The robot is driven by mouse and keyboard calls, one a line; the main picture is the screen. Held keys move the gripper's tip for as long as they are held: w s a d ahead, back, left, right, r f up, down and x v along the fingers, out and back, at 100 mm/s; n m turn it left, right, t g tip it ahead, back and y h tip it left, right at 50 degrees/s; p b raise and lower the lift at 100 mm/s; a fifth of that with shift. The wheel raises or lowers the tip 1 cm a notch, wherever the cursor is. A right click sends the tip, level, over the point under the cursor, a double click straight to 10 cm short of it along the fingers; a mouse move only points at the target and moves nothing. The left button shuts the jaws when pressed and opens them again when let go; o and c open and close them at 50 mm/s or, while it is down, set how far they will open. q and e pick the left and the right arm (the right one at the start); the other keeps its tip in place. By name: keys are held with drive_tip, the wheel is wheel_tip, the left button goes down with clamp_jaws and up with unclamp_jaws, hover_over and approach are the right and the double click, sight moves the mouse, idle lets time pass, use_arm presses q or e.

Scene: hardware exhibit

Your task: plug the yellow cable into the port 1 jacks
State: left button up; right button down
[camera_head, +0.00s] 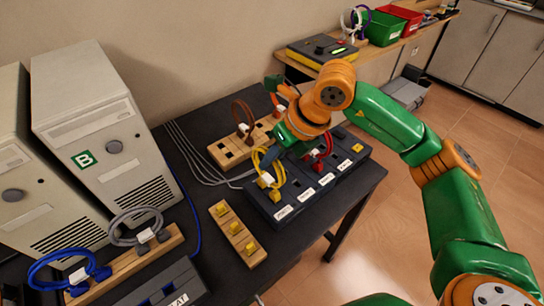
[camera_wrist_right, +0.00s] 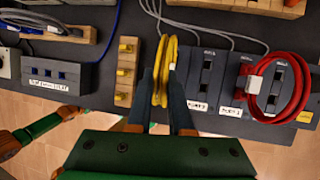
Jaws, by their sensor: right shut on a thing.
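The yellow cable (camera_head: 280,172) is a loop with yellow plugs and a white tag, and it shows in the wrist view (camera_wrist_right: 165,70). My right gripper (camera_head: 271,157) is shut on it, with the loop standing between the fingers in the wrist view (camera_wrist_right: 158,104). A yellow plug (camera_head: 277,195) is at the nearest-left unit of the dark port block (camera_head: 320,201); I cannot tell whether it is seated. The block's white labels are too small to read surely. The fingers hide part of the block in the wrist view. My left gripper is not seen.
A red cable (camera_head: 326,148) stands at the block farther right. A wooden strip with yellow pieces (camera_head: 249,247) lies left of the block. A wooden rack with a brown cable (camera_head: 240,118) stands behind. Blue (camera_head: 45,262) and grey (camera_head: 114,232) cables and beige computers (camera_head: 90,120) are left.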

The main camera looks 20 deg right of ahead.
drive_tip(key=shift+f, duration=0.2)
idle(0.4)
drive_tip(key=shift+c, duration=0.5)
unclamp_jaws()
drive_tip(key=shift+r, duration=0.1)
drive_tip(key=p+v, duration=0.3)
drive_tip(key=v, duration=0.4)
drive_tip(key=shift+r+p, duration=0.2)
drive_tip(key=shift+p, duration=0.2)
drive_tip(key=shift+s+d, duration=0.1)
